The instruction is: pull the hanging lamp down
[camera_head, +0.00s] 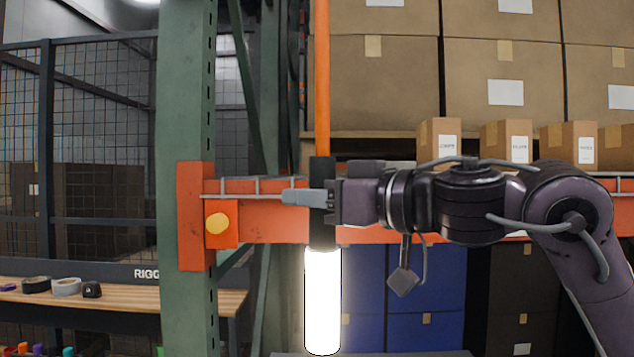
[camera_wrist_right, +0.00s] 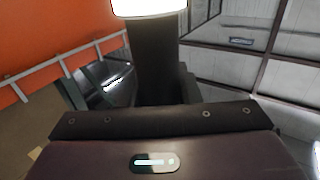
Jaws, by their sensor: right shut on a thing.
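The hanging lamp (camera_head: 322,300) is a bright white tube with a black upper housing, hanging upright from an orange cord (camera_head: 322,80) in the middle of the head view. My right gripper (camera_head: 318,197) comes in from the right and is shut on the black housing, above the glowing tube. In the right wrist view the lamp's dark housing (camera_wrist_right: 150,60) stands between the fingers, with the white glowing part at the top edge. The gripper hides part of the housing. My left gripper is not in view.
A green rack post (camera_head: 185,120) and an orange beam (camera_head: 265,228) stand behind the lamp. Cardboard boxes (camera_head: 385,85) fill the shelves, with blue totes (camera_head: 425,280) below. A wooden bench (camera_head: 130,300) with tape rolls (camera_head: 66,287) is at left.

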